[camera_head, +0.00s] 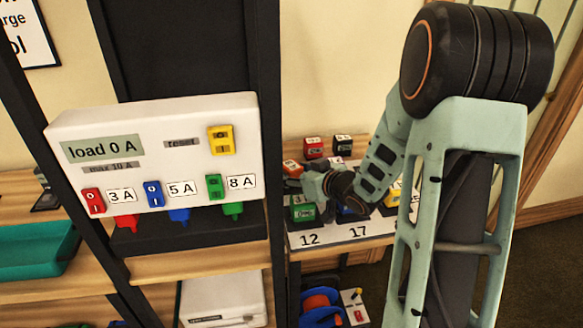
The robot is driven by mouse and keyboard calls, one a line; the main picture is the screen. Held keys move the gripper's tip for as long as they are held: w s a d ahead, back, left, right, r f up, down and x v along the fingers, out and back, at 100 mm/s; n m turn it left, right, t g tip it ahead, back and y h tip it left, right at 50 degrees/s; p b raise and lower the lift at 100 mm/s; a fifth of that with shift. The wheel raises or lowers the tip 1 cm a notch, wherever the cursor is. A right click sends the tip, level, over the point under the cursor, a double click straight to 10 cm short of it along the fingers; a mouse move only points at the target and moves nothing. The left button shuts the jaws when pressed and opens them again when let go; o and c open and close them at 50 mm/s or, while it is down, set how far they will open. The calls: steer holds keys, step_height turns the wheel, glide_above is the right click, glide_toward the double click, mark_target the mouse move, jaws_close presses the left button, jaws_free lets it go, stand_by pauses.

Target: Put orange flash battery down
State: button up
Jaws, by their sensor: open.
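A small orange block with a white label on top, which looks like the orange flash battery (291,168), is at the left end of the board on the shelf behind the post. My gripper (296,184) reaches in from the right, and its dark fingers are right at the block's near side. The fingers are small and partly hidden by my wrist, so I cannot tell whether they touch the block. The numbered board (335,235) beneath shows 12 and 17 at its front edge.
Red (314,148), black (343,146), green (303,211), blue (349,216) and yellow (391,197) blocks stand close around my gripper. A black post (267,130) and a white load panel (165,150) with switches stand to the left. A teal tray (38,250) sits far left.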

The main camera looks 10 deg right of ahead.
steer(key=v, duration=0.4)
steer(key=p+v, duration=0.1)
steer(key=v, duration=0.6)
steer(key=shift+s+d+r+p, duration=0.1)
steer(key=shift+r+p, duration=0.25)
steer(key=shift+p, duration=0.05)
